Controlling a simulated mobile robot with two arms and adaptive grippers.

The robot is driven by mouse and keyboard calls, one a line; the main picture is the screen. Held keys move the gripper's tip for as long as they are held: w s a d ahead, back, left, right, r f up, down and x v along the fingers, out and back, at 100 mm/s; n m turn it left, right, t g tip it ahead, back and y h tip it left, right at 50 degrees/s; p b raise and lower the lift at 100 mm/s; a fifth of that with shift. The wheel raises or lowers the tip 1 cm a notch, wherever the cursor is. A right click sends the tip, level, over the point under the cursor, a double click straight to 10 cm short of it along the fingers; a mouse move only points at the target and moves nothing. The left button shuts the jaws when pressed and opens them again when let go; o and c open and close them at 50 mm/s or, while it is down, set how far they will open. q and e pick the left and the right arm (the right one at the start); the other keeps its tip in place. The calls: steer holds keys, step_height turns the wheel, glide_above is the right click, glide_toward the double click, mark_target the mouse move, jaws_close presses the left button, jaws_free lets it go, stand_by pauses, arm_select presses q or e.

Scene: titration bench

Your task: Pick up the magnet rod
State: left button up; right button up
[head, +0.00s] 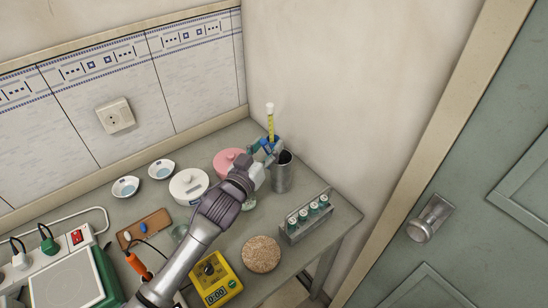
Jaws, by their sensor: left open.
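My left gripper (272,153) is open at the back right of the bench, beside a grey metal cup (283,179). A slim upright yellow rod with a pale top (270,122) rises just behind the gripper. Its lower end is hidden, and I cannot tell whether it is the magnet rod or whether it stands in the cup. Blue parts show around the fingertips. I cannot tell whether the fingers touch anything. My right gripper is not in view.
A rack of green-capped vials (306,218), a cork mat (261,254) and a yellow timer (215,279) lie to the front. The wall is close behind the cup.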

arm_select(q)
steer(key=shift+c, duration=0.2)
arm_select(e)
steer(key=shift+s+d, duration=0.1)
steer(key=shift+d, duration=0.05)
arm_select(q)
steer(key=shift+c, duration=1.2)
jaws_close()
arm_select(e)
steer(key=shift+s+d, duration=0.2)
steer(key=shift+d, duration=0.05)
arm_select(q)
step_height(320, 180, up, 10)
steer(key=shift+r+b, duration=0.1)
steer(key=shift+b, duration=0.6)
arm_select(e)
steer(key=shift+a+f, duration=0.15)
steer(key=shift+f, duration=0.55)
